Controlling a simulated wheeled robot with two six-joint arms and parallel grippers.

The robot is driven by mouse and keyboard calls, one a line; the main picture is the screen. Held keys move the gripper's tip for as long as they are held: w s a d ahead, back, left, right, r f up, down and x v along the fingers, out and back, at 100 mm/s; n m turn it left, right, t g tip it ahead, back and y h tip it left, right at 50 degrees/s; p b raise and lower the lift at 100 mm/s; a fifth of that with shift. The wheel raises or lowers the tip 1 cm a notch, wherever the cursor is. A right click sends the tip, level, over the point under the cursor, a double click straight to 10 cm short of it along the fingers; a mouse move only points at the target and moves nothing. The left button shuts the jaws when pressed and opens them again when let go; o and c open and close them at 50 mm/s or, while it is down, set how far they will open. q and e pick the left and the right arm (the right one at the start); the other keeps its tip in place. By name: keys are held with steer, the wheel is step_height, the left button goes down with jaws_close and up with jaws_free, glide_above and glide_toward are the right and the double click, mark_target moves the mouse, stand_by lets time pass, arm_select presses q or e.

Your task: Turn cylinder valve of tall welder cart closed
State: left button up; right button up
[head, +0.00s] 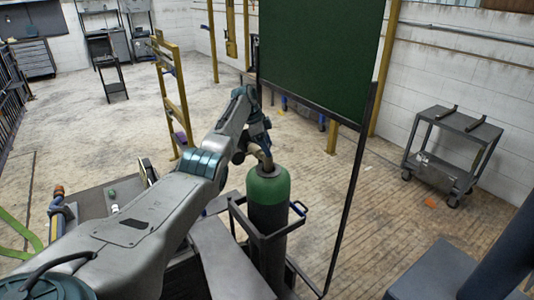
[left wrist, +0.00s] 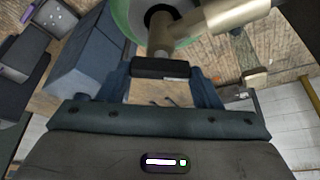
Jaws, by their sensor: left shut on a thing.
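The gas cylinder (head: 268,190) has a green top and a dark body and stands upright in the welder cart's frame (head: 238,213). A brass valve (head: 264,158) rises from its top. In the left wrist view the brass valve body (left wrist: 228,18) and its stem lead to a dark valve handle (left wrist: 160,67). My left gripper (left wrist: 160,82) is shut on this handle, with a finger at each side. In the head view the left gripper (head: 257,140) is just above the cylinder top, and my wrist partly hides the valve. My right gripper is not in view.
A green panel (head: 320,60) on a thin dark frame stands just behind and right of the cylinder. A grey wheeled cart (head: 450,150) stands at the right wall. A yellow post frame (head: 175,95) stands behind my arm. The floor at the back left is mostly clear.

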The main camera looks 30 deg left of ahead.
arm_select(q)
steer(key=shift+m+b, duration=0.6)
steer(key=shift+b, duration=0.15)
steer(key=shift+r+g, duration=0.1)
steer(key=shift+g, duration=0.2)
steer(key=o, duration=1)
steer(key=shift+a, duration=0.1)
steer(key=shift+a+r, duration=0.15)
steer(key=shift+r, duration=0.2)
steer(key=b+v, duration=0.3)
steer(key=v, duration=0.7)
